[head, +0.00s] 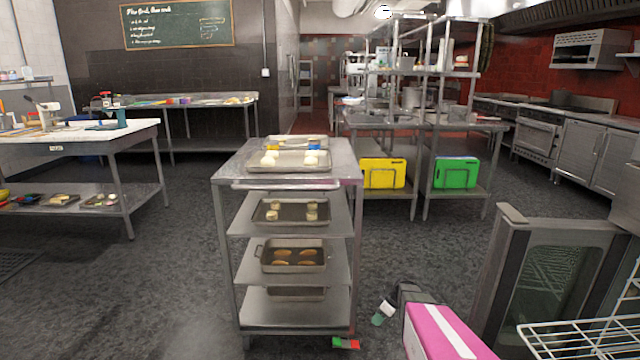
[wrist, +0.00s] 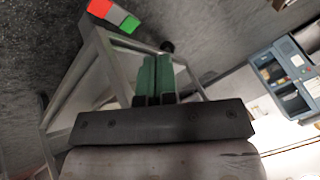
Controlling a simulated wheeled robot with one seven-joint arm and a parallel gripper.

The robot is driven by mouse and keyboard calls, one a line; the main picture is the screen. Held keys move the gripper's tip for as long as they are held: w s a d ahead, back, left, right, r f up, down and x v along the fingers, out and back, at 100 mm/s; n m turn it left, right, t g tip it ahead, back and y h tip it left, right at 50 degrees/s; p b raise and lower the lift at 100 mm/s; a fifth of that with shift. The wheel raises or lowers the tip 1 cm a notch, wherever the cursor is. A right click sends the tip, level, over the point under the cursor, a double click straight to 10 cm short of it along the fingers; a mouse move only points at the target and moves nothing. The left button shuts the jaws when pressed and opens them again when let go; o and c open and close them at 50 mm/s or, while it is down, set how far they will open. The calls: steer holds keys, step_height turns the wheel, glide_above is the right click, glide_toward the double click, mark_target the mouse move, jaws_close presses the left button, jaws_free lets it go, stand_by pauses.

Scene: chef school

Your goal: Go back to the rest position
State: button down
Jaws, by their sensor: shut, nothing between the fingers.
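My gripper (head: 379,318) is low in front of me, to the right of the cart's lower part, with my pink arm section behind it. In the wrist view its two green fingers (wrist: 154,76) lie side by side, shut and empty. The metal cart (head: 231,165) stands ahead with several shelves. Its top holds a tray with pale dough pieces (head: 289,160). A lower shelf holds a tray with pale pieces (head: 291,211), and the one below holds a pan with brown pieces (head: 293,256).
An appliance with a glass door (head: 545,275) and a wire rack (head: 575,335) stand close on the right. A red and green item (head: 346,343) is by the cart's foot. A steel worktable (head: 130,130) is at the left. Floor (head: 160,285) left of the cart is clear.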

steer(key=s+a+r+m+h, duration=0.2)
steer(key=s+r+m+h, duration=0.1)
steer(key=s+r+m, duration=0.3)
steer(key=s+a+r+m+t+h, duration=0.1)
steer(key=s+r+m, duration=0.4)
steer(key=s+r, duration=0.5)
step_height(320, 180, up, 4)
steer(key=a+h, duration=0.1)
steer(key=h, duration=0.1)
steer(key=shift+a+r+m+t+h, duration=0.25)
steer(key=shift+m+t+h, duration=0.05)
steer(key=shift+m, duration=0.1)
